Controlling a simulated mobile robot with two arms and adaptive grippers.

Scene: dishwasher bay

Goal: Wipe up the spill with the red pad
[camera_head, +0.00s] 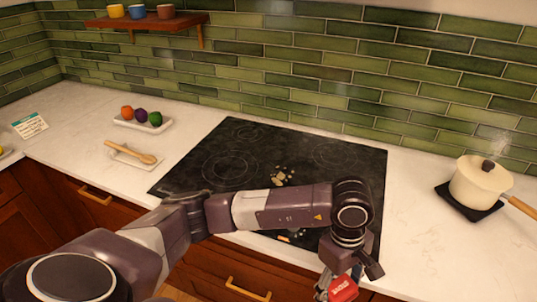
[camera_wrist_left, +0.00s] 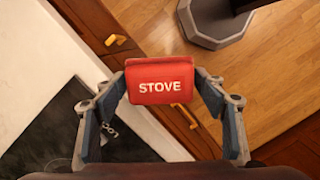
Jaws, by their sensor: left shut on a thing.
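The red pad (camera_wrist_left: 160,92), printed "STOVE", is held between the two fingers of my left gripper (camera_wrist_left: 161,78) in the wrist view. In the head view the pad (camera_head: 343,290) shows at the bottom, below my left gripper (camera_head: 342,277), in front of the cooktop's near edge. My right gripper is not in view.
A cream pot (camera_head: 477,188) stands on a black trivet at the right. A shelf (camera_head: 150,22) with cups hangs on the tiled wall.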

